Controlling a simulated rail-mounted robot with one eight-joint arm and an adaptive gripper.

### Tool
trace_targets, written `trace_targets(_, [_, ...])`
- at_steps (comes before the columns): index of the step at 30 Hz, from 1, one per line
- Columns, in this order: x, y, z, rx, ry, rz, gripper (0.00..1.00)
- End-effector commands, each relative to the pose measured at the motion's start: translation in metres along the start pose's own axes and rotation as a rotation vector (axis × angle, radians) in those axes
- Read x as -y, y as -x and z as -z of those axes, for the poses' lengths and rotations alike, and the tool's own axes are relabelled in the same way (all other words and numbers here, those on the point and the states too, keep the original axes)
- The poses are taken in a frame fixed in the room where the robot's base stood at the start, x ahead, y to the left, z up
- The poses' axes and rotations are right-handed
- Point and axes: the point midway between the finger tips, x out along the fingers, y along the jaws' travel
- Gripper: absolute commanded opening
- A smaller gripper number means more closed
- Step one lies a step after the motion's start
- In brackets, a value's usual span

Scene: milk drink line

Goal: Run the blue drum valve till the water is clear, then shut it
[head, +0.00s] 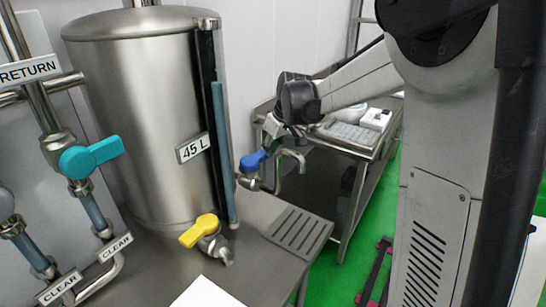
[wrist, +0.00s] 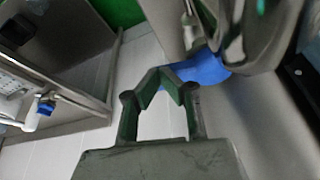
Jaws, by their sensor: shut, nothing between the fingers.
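The blue valve handle (head: 253,160) sits on a metal tap with a bent spout (head: 293,158), just right of the steel drum (head: 145,110) in the head view. No water stream can be made out at the spout, and the water's clarity cannot be judged.
A yellow valve (head: 199,231) is at the drum's front, over the steel bench with a slotted drain (head: 298,232). A teal valve (head: 92,156) is on the left pipes. A side table (head: 345,137) holds a keypad device behind. Green floor lies at right.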

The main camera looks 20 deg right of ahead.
Motion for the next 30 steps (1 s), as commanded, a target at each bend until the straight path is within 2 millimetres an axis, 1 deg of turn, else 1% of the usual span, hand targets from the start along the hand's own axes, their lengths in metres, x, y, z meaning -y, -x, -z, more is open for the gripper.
trace_targets(16, [0.0, 0.0, 0.0, 0.0, 0.0, 0.0, 0.0])
trace_targets(20, [0.0, 0.004, 0.0, 0.0, 0.0, 0.0, 0.0])
trace_targets(23, [0.0, 0.015, 0.001, 0.0, 0.0, 0.0, 0.0])
trace_targets(26, [-0.001, 0.033, 0.002, 0.0, 0.001, 0.0, 0.0])
trace_targets(30, [-0.001, 0.062, 0.003, 0.0, 0.004, 0.001, 0.0])
